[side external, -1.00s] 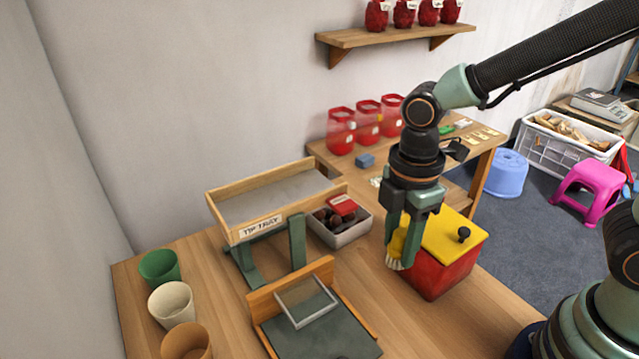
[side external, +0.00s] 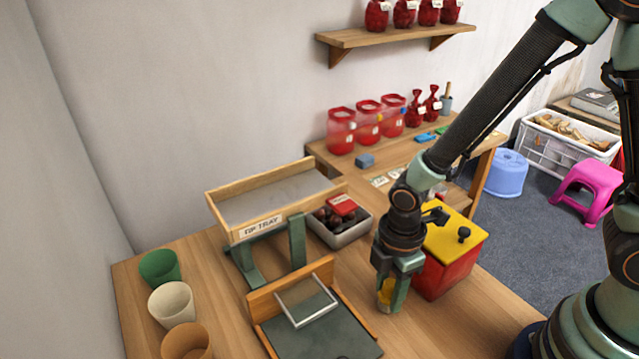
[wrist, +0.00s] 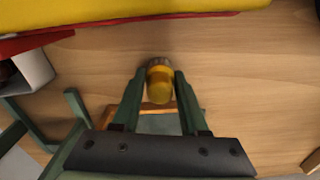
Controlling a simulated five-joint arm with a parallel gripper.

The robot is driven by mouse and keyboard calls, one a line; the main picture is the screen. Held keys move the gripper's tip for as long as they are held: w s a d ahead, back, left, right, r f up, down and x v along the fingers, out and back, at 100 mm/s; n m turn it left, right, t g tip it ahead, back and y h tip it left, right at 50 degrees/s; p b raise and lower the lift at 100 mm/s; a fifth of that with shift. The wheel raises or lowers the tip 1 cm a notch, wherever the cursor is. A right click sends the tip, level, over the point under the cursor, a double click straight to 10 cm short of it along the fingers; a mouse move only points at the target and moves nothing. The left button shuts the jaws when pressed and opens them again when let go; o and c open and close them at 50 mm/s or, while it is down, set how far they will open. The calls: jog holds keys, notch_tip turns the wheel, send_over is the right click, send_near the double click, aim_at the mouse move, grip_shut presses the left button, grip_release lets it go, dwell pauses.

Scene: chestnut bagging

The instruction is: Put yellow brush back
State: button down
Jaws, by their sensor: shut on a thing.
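The yellow brush (wrist: 159,84) is between the two fingers of my gripper (wrist: 158,92) in the wrist view, with its yellow handle toward the camera. In the side view my gripper (side external: 391,294) is shut on the brush (side external: 384,290), low over the table in front of the red box with the yellow lid (side external: 455,240). The fingers hide much of the brush. I cannot tell whether its bristles touch the table.
The tilted board with a metal frame (side external: 310,305) lies left of my gripper. The tip tray (side external: 270,200) stands behind it, beside a grey bin of chestnuts (side external: 342,240). Several cups (side external: 172,303) line the left. Bare table (side external: 440,325) lies at the front right.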

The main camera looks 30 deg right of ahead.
aim_at(391, 282)
jog(key=shift+f, duration=0.15)
jog(key=shift+c, duration=2.2)
grip_release()
notch_tip(391, 282, up, 12)
jog(key=shift+w+r, duration=0.1)
jog(key=shift+r, duration=0.1)
jog(key=w+d+r+m+t, duration=0.1)
jog(key=d+r+m+t, duration=0.4)
jog(key=d+r+m, duration=0.6)
jog(key=d+m, duration=0.1)
jog(key=m, duration=0.4)
jog(key=shift+w+d+t, duration=0.15)
jog(key=shift+d+t, duration=0.15)
jog(key=shift+r, duration=0.1)
